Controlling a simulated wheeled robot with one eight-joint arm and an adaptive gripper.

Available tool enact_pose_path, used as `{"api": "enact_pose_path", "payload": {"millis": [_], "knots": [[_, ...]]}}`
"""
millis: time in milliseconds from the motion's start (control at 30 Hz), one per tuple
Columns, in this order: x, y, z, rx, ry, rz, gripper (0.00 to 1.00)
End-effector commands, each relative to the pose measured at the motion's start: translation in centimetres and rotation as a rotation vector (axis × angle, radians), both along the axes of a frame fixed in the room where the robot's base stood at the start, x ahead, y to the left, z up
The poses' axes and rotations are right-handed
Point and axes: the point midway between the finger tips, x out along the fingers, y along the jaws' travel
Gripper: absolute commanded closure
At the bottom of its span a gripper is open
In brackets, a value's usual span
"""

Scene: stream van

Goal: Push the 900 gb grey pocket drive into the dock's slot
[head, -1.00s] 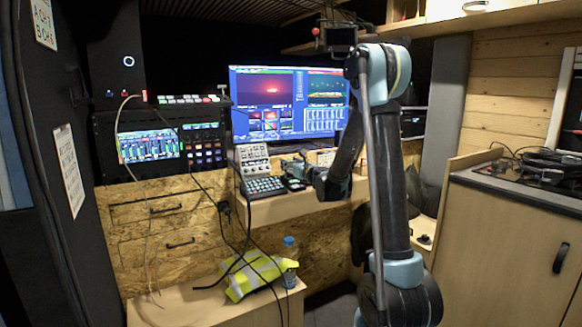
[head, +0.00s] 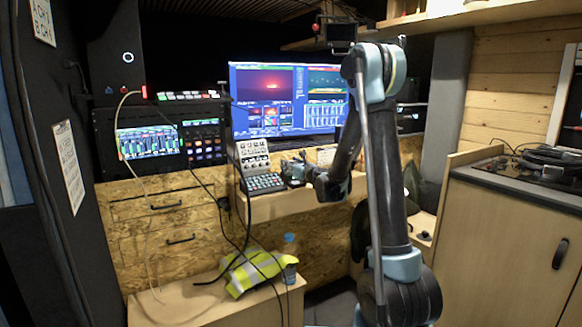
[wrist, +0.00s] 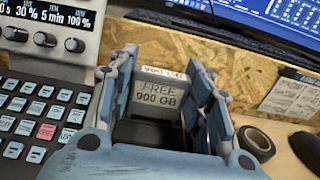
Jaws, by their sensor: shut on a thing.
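The grey pocket drive (wrist: 158,98), marked "FREE 900 GB", stands upright between the two fingers of my gripper (wrist: 158,92) in the wrist view. My gripper is shut on it, one blue-grey finger on each side. A dark block (wrist: 150,134), which looks like the dock, lies just below the drive. The drive's lower edge meets this dark area; I cannot tell how deep it sits in a slot. In the head view my gripper (head: 296,170) is small, over the desk shelf right of the keypad, and the drive cannot be made out.
A keypad panel (wrist: 38,118) with knobs above it stands close left of my gripper. A roll of black tape (wrist: 256,143) and a dark rounded object (wrist: 306,150) lie to the right. A monitor (head: 285,100) stands behind. A keyboard edge (wrist: 240,38) shows at the back.

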Motion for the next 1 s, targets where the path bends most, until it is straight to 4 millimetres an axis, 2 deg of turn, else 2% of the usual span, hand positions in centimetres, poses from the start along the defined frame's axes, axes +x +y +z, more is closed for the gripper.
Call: {"api": "enact_pose_path", "payload": {"millis": [200, 233, 333, 767, 1000], "knots": [[0.0, 0.0, -0.4, 0.000, 0.000, 0.000, 0.80], [0.0, 0.0, -0.4, 0.000, 0.000, 0.000, 0.52], [0.0, 0.0, -0.4, 0.000, 0.000, 0.000, 0.31], [-0.4, -0.3, -0.4, 0.000, 0.000, 0.000, 0.31], [-3.2, -2.3, -0.4, 0.000, 0.000, -0.003, 0.31]]}}
